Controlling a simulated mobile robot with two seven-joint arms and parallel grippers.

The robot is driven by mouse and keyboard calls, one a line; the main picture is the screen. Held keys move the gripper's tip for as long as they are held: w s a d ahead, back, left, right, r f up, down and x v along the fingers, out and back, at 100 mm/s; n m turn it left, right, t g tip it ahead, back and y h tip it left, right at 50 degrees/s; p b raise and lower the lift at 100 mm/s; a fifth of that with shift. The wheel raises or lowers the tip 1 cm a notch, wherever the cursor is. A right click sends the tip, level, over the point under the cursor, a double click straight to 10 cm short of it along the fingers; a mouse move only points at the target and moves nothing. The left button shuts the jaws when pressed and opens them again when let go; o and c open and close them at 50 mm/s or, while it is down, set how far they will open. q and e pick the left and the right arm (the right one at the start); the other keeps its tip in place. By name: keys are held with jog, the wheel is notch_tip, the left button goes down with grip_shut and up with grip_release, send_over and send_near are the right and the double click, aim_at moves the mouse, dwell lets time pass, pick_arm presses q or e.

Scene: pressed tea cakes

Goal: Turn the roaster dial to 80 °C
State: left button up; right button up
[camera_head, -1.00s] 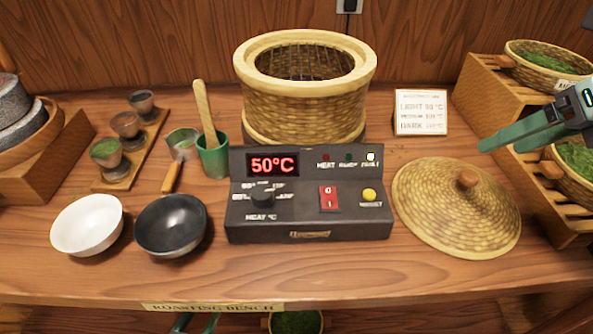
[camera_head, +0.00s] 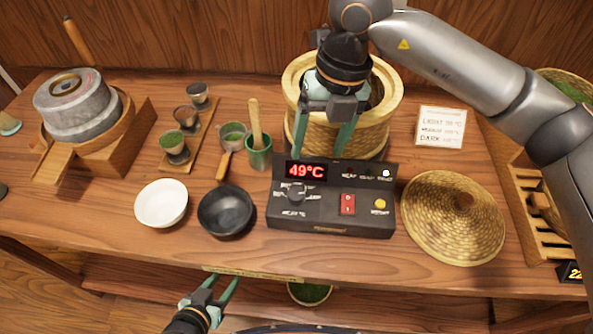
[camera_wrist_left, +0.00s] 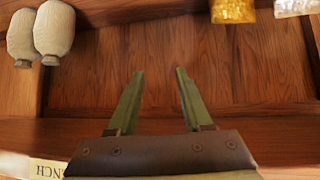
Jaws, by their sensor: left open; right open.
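The roaster's black control box (camera_head: 330,222) stands on the bench in front of the woven roaster basket. Its red display (camera_head: 305,171) reads 49°C. The dark heat dial (camera_head: 296,192) sits below the display; its exact setting is too small to read. My right gripper (camera_head: 320,148) is open and empty, pointing down above the back of the box, with its fingers in front of the basket. My left gripper (camera_head: 223,280) is open and empty, low in front of the bench edge; its parted fingers also show in the left wrist view (camera_wrist_left: 159,72).
The roaster basket (camera_head: 310,131) stands behind the box. A red switch (camera_head: 348,204) and yellow button (camera_head: 380,203) are right of the dial. A black bowl (camera_head: 226,212) stands left, a woven lid (camera_head: 453,218) right. A printed card (camera_head: 440,128) stands behind.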

aim_at(296, 193)
jog(key=s+a+h+p, duration=0.1)
jog(key=a+h, duration=0.1)
jog(key=a, duration=0.2)
jog(key=shift+n, duration=0.3)
notch_tip(296, 193, down, 11)
jog(key=shift+s+d+f+p, duration=0.1)
jog(key=shift+f+p, duration=0.1)
jog(key=shift+p, duration=0.85)
grip_shut()
